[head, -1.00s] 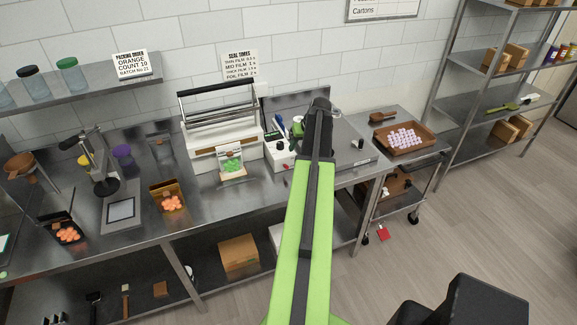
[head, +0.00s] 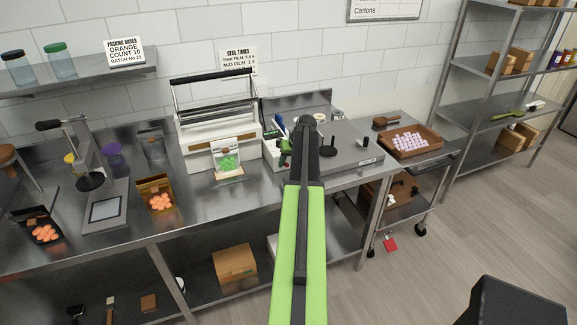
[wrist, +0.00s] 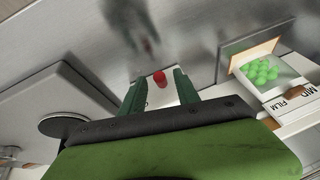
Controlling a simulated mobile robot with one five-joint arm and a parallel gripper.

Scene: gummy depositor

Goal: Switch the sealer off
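The sealer (head: 219,133) is a white machine with a raised black-handled bar, at the back of the steel bench in the head view. A clear bag of green gummies (head: 227,162) stands at its front; it also shows in the wrist view (wrist: 262,72). A small red knob or button (wrist: 160,79) sits on a white surface in the wrist view. My gripper (wrist: 159,82) is open, its two green fingers on either side of the red piece with gaps. I cannot tell its height above it. In the head view my arm hides most of the gripper.
A grey flat-topped machine (head: 350,145) with a round black knob stands right of the sealer. A cart with a brown tray (head: 432,145) is at the right.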

